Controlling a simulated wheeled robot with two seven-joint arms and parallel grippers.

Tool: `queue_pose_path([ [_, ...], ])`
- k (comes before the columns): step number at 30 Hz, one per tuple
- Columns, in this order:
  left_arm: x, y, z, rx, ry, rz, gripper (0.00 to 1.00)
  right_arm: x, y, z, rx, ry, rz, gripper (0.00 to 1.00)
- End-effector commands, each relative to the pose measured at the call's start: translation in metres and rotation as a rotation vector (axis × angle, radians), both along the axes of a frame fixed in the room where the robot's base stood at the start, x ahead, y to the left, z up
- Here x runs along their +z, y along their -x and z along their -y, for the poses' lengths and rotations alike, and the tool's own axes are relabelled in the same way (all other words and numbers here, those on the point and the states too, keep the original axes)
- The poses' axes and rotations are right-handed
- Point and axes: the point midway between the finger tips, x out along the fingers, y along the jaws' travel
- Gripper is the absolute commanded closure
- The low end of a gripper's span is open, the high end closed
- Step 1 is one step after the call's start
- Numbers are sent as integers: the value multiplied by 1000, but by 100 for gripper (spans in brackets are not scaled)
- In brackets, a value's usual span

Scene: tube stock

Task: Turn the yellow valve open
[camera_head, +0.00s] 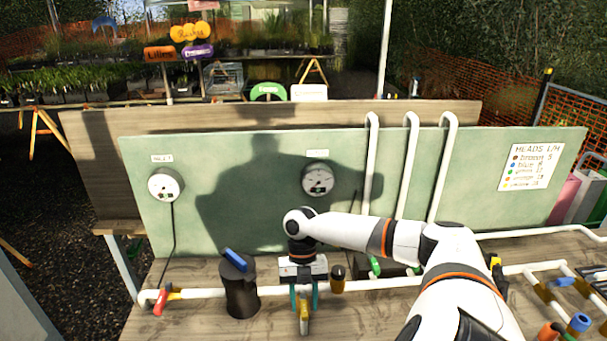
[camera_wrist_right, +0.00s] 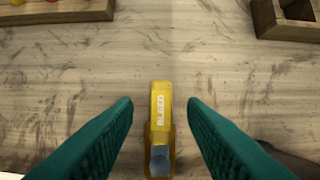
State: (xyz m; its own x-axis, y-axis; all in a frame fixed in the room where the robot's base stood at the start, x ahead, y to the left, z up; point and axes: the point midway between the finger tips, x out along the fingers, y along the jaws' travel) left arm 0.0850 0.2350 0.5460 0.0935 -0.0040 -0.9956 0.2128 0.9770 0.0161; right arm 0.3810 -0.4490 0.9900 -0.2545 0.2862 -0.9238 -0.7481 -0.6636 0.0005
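The yellow valve handle (camera_head: 304,318) shows below my right gripper (camera_head: 305,294) in the head view, at the front of the white pipe. In the right wrist view the yellow handle (camera_wrist_right: 160,108) carries white lettering and points up the picture, with a grey-blue part at its lower end. My right gripper's teal fingers (camera_wrist_right: 160,106) stand open on either side of the handle, with a clear gap on both sides. Part of the valve body is hidden by the gripper in the head view. My left gripper is not in view.
A black cylinder with a blue handle (camera_head: 236,260) stands left of the gripper, and a dark-topped brown fitting (camera_head: 338,280) close on its right. A red handle (camera_head: 160,302) is at the pipe's left end. The green panel (camera_head: 250,220) with two gauges rises behind.

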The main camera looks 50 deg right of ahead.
Motion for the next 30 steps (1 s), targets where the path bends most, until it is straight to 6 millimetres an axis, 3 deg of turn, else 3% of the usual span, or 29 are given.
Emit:
queue_pose_path([
  [9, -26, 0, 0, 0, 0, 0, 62, 57, -18, 19, -1, 2, 8, 62],
  [15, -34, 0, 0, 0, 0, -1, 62, 89, -26, 28, -1, 0, 6, 62],
  [21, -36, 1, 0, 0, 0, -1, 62, 102, -28, 32, 0, 1, 2, 62],
  [30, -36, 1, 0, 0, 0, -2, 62, 103, -28, 32, 0, 1, 2, 62],
])
